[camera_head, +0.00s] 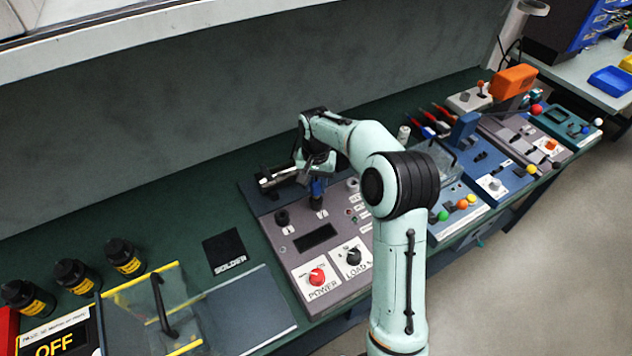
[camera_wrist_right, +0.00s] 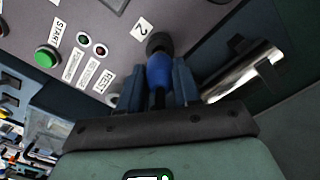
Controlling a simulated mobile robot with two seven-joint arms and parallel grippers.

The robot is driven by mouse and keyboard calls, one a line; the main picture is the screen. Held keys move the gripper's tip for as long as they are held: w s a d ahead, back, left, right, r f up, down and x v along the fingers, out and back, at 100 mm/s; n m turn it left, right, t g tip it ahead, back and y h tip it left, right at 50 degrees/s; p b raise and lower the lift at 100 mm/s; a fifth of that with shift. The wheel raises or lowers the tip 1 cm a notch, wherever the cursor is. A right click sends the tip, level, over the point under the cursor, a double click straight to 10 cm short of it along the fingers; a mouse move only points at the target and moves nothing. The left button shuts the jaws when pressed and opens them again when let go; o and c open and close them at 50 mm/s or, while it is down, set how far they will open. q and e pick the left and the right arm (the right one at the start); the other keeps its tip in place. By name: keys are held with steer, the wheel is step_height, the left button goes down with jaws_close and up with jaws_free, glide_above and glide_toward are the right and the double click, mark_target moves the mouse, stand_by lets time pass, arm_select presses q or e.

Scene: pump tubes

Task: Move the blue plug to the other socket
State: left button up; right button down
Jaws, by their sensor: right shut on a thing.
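The blue plug (camera_head: 317,188) is over the grey pump panel (camera_head: 284,243). My right gripper (camera_wrist_right: 158,82) is shut on the blue plug (camera_wrist_right: 158,70), which sits between its two dark fingers in the right wrist view. The plug's far end meets a black round socket (camera_wrist_right: 158,42) beside the label "2"; I cannot tell how deeply it is seated. Another black socket (camera_head: 281,217) shows to the left on the panel, with nothing blue in it. My left gripper is out of view.
The panel has a dark display (camera_head: 315,237), a red POWER knob (camera_head: 317,277) and a black LOAD knob (camera_head: 353,257). A metal cylinder (camera_wrist_right: 240,70) lies beside the gripper. A green START button (camera_wrist_right: 46,56) is on the panel. Black bottles (camera_head: 123,257) stand at left.

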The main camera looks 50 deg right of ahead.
mark_target(316, 190)
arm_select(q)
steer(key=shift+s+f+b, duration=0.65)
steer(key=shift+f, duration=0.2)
arm_select(e)
steer(key=shift+f, duration=1.75)
steer(key=c, duration=0.7)
jaws_free()
steer(key=shift+r, duration=0.15)
step_height(316, 190, up, 13)
steer(key=shift+r+p, duration=0.1)
steer(key=shift+p, duration=0.8)
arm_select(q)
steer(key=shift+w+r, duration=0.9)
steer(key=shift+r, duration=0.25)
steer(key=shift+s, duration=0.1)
